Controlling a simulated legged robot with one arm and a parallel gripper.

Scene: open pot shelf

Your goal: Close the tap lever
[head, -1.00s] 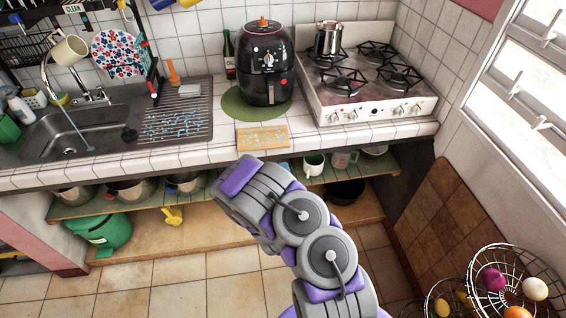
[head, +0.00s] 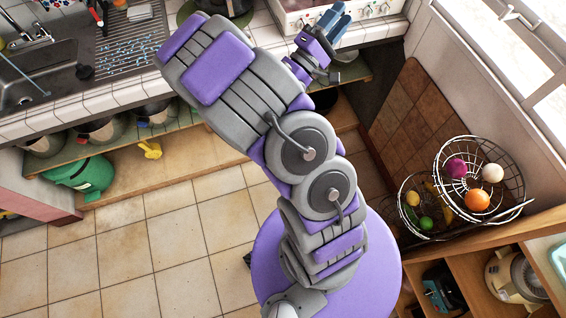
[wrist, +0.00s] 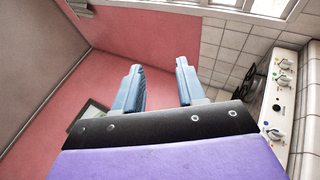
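The chrome tap (head: 28,38) stands behind the sink in the upper left of the head view, partly cut off by the frame edge. I cannot make out its lever's position. A thin bluish stream (head: 22,74) slants down into the grey sink (head: 55,65). My gripper (head: 335,22) is at the upper right of the head view, in front of the stove and far to the right of the tap. In the wrist view, the blue fingers of my gripper (wrist: 160,82) are spread apart with nothing between them. The tap is not in the wrist view.
The stove (head: 375,14) is beside my gripper, and its knobs also show in the wrist view (wrist: 283,80). Wire fruit baskets (head: 480,183) stand at the right. A shelf with pots (head: 100,130) runs below the counter.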

